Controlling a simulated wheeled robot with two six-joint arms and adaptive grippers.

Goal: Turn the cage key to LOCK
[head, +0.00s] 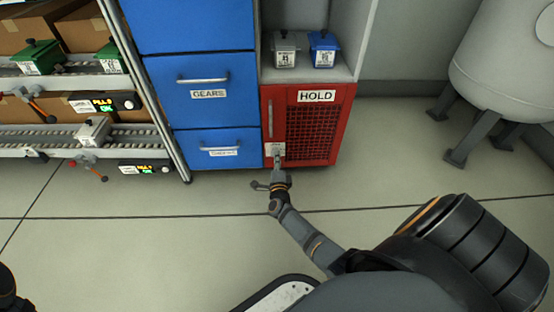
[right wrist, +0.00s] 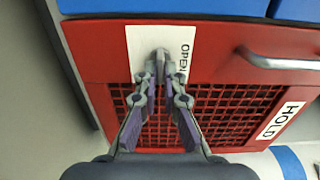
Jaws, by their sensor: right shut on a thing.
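The red cage (head: 335,116) with a mesh door and a HOLD label stands at the centre right of the head view; its door is shut. A white key plate (head: 269,150) sits at the door's lower left. In the right wrist view the plate (right wrist: 141,40) shows the word OPEN beside the fingertips. My right gripper (head: 278,167) is at the plate; in the right wrist view its fingertips (right wrist: 160,62) are closed together on the cage key. The fingers cover most of the key, so its exact angle is hard to tell.
The cage door handle (head: 270,118) stands out above the plate. Blue drawers (head: 210,95) adjoin the cage on the left, with conveyor shelves (head: 60,138) beyond. Grey and blue bins (head: 322,48) stand above the cage. A grey tank (head: 505,60) is at right. The floor in front is clear.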

